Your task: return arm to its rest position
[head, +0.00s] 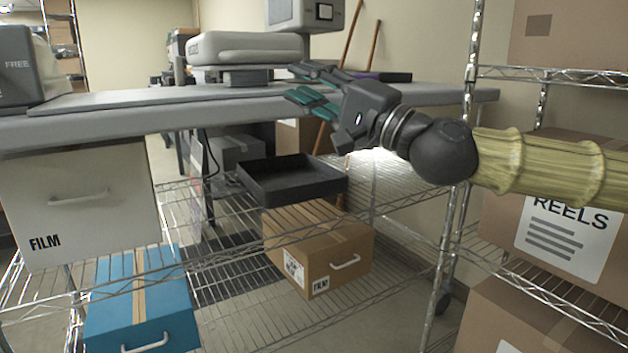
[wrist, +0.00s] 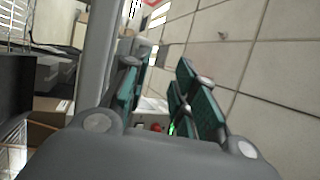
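My gripper (head: 303,86) is at the front edge of the grey worktop (head: 420,94) in the head view, with my arm reaching in from the right. Its teal-padded fingers are spread apart and point left. In the wrist view my gripper (wrist: 160,85) shows a gap between its finger pads, with nothing held there. Whether it touches the worktop cannot be told.
A grey laminator-like machine (head: 245,48) stands on the worktop. Below are a black tray (head: 290,182), a brown box (head: 318,250), a white FILM box (head: 85,200) and a blue box (head: 140,305). A wire rack with REELS boxes (head: 570,235) stands right.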

